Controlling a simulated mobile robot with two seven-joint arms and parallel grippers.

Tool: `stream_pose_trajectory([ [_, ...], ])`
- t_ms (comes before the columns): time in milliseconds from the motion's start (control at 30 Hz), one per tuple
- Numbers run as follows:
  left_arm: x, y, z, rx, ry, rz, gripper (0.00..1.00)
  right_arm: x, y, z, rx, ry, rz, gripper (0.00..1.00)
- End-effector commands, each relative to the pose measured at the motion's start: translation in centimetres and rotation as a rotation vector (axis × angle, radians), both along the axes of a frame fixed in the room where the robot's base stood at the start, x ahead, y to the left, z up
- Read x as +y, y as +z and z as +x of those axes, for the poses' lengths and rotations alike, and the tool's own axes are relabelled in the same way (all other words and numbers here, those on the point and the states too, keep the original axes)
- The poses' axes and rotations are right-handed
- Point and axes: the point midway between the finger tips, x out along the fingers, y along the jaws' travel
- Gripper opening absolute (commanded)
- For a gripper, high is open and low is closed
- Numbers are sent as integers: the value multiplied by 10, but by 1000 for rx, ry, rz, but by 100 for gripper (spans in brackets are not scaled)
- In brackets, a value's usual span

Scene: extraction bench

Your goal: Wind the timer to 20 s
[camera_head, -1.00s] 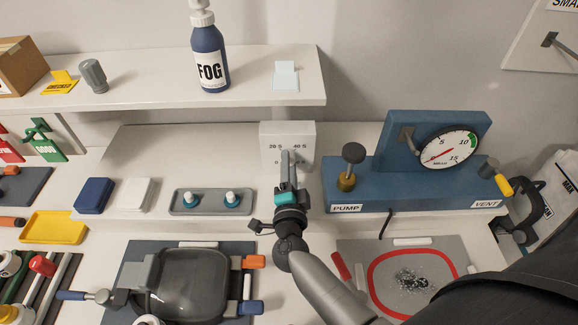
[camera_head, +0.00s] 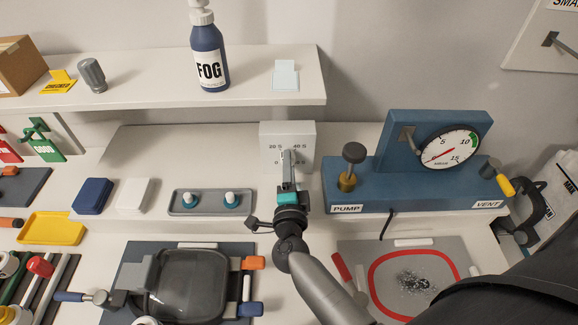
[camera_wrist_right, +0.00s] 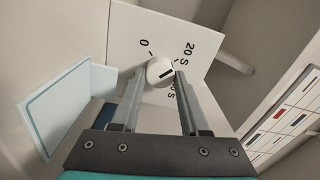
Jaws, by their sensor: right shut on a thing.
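The timer is a white box (camera_head: 268,132) against the bench's back wall, its face marked 0, 20 S, 40 S and more. In the right wrist view its panel (camera_wrist_right: 128,25) carries a round white knob (camera_wrist_right: 157,74) with a short dark mark. The mark slants toward the tick by 20 S; I cannot read its exact setting. My right gripper (camera_head: 289,155) reaches the timer's front, and its fingers are shut on the knob, one on either side. The fingers hide part of the dial in both views. My left gripper is not identifiable in view.
A blue pump stand (camera_head: 405,190) with a gauge is close to the right of my arm. A grey tray (camera_head: 183,208) with two teal-and-white pieces lies to the left. A shelf (camera_head: 150,92) with a FOG bottle (camera_head: 208,55) overhangs behind.

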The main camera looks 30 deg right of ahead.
Motion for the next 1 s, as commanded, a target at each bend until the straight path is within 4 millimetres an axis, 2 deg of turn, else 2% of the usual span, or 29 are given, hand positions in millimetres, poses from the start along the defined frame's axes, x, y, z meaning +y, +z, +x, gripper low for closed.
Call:
stream_pose_trajectory([
  [1000,0,-3,0,0,0,0,74,1,-2,-1,-25,1,64,0],
])
